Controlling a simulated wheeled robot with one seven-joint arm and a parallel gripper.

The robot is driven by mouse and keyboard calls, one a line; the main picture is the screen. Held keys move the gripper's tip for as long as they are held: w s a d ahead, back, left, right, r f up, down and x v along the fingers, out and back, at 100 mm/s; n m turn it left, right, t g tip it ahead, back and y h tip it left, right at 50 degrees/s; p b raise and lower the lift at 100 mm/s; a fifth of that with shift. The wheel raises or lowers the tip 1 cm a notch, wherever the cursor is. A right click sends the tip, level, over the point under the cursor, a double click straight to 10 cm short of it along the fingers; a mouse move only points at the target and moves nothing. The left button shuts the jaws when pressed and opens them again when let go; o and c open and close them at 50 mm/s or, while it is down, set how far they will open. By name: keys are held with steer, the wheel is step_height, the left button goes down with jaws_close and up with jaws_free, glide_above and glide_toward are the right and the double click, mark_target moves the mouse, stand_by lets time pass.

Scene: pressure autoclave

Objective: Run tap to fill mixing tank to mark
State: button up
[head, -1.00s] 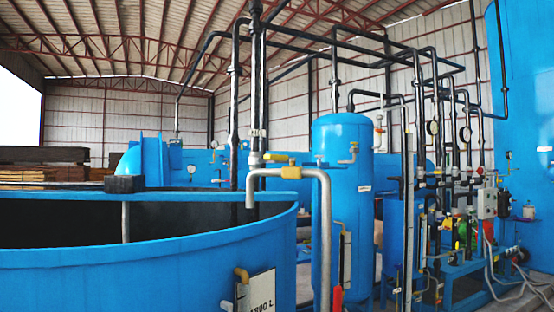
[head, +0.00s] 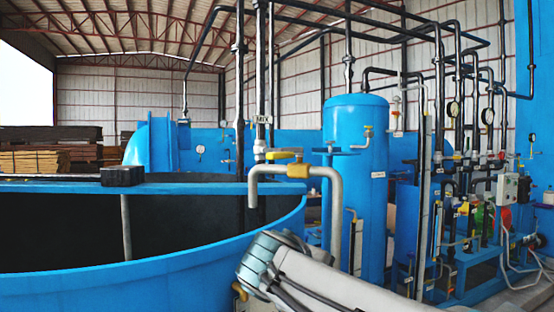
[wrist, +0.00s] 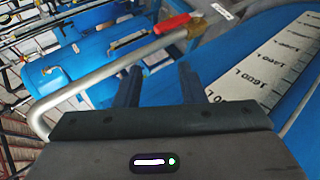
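The blue mixing tank (head: 150,270) fills the left of the head view. Its interior is dark and I cannot make out a water level. The grey tap pipe (head: 335,190) bends over the rim, its spout pointing down, with a yellow-handled brass valve (head: 297,169) near the top. In the wrist view, a red valve handle (wrist: 172,23) sits on a grey pipe (wrist: 110,72) beyond my fingers. A white litre scale (wrist: 265,70), marked 1600 L, runs along the tank's outside.
A blue vertical vessel (head: 355,140) stands behind the tap pipe. Pipes, gauges and a grey control box (head: 510,188) crowd the right. A dark block (head: 122,176) sits on the tank's crossbar. Stacked timber (head: 40,160) lies at the far left.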

steer(key=w+a+r+n+t+p, duration=0.3)
steer(key=a+r, duration=0.4)
steer(key=r, duration=0.6)
steer(key=n+t+h, duration=0.1)
steer(key=t, duration=0.3)
glide_toward(278, 156)
steer(key=p+x, duration=0.1)
steer(key=x, duration=0.3)
steer(key=p+x, duration=0.2)
steer(key=x, duration=0.2)
steer(key=p+x, duration=0.1)
steer(key=x, duration=0.3)
steer(key=shift+w+a+p, duration=0.15)
steer(key=shift+a+p, duration=0.2)
jaws_close()
